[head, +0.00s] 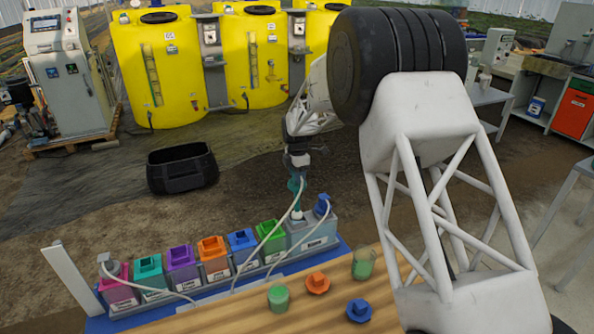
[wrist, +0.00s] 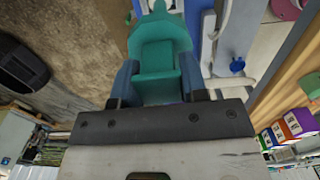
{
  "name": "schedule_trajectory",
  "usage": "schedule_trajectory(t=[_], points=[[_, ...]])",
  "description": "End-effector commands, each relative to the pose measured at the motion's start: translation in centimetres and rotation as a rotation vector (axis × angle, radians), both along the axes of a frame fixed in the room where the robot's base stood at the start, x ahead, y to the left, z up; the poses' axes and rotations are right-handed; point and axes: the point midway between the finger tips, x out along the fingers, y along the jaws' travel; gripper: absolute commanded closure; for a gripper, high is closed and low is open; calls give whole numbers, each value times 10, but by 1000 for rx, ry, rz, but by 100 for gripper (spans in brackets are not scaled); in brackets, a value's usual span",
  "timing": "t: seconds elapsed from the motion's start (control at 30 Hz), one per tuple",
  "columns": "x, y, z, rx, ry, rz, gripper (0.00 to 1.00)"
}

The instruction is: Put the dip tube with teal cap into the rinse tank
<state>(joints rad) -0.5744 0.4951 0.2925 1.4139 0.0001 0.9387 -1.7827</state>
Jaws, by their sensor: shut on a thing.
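My gripper (head: 297,160) is shut on the teal cap of the dip tube (head: 296,186), which hangs roughly upright. In the wrist view the teal cap (wrist: 160,60) sits between the two bluish fingers (wrist: 158,82). A pale hose runs from the tube area down to the front. The grey tank (head: 318,234) at the right end of the row appears to be the rinse tank; its label is too small to read. The tube's lower end is over or at its top; I cannot tell whether it is inside. A blue-capped piece (head: 322,206) stands on that tank's right side.
Several coloured tanks, including a green one (head: 271,238), stand in a row to the left. A grey-capped tube (head: 106,261) is at the pink tank (head: 118,288).

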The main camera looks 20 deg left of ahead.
Motion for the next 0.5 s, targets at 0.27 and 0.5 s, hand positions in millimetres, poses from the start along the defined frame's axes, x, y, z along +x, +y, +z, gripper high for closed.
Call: schedule_trajectory(t=[0.27,0.5], points=[[0,0,-21,-1,1,0,98],[0,0,-37,-1,1,0,98]])
